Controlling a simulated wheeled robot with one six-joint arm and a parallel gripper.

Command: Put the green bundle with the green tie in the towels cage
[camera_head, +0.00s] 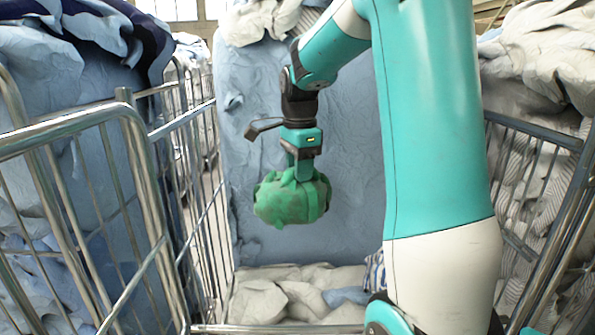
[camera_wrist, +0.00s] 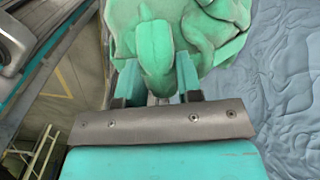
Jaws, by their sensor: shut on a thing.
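The green bundle (camera_head: 290,201) hangs from my gripper (camera_head: 302,168) in the head view, in front of the pale blue cloth. My gripper points down and is shut on the top of the bundle. In the wrist view the bundle (camera_wrist: 185,35) fills the top middle, with my gripper's fingers (camera_wrist: 158,78) on either side of a gathered green part. I cannot tell the tie apart from the bundle, as both are green. Below the bundle is a wire cage (camera_head: 205,328) with white and grey cloths (camera_head: 300,295) at its bottom. No label shows on any cage.
A metal cage (camera_head: 75,125) with blue cloth stands at the left. Another cage (camera_head: 540,135) with grey and striped cloth stands at the right. A tall pale blue cloth wall (camera_head: 350,165) stands behind the bundle. There is open air around the bundle.

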